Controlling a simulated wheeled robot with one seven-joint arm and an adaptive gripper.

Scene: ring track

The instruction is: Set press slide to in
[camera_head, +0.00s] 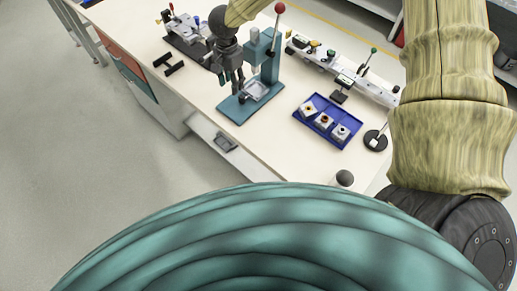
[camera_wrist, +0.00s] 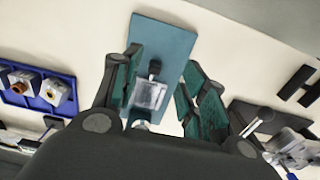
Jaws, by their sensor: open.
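The teal press (camera_head: 262,60) stands on the bench, with a red-ball lever on top and a flat base plate (camera_head: 234,111). Its pale grey slide (camera_head: 258,91) sits over the base plate. In the wrist view the slide (camera_wrist: 148,95) shows between my fingers, with a small black knob (camera_wrist: 155,67) at its upper end and bare teal base plate (camera_wrist: 164,38) beyond. My gripper (camera_head: 231,85) is open beside the slide, above the base; it also shows in the wrist view (camera_wrist: 162,60). The fingers straddle the knob without visibly gripping it. Exact contact and height are unclear.
A blue tray (camera_head: 317,139) with several small blocks lies right of the press. A fixture rail (camera_head: 335,65) runs behind it. Another device (camera_head: 183,30) stands at the back left, near black T-shaped pieces (camera_head: 170,64). A round black stand (camera_head: 375,140) is at the right.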

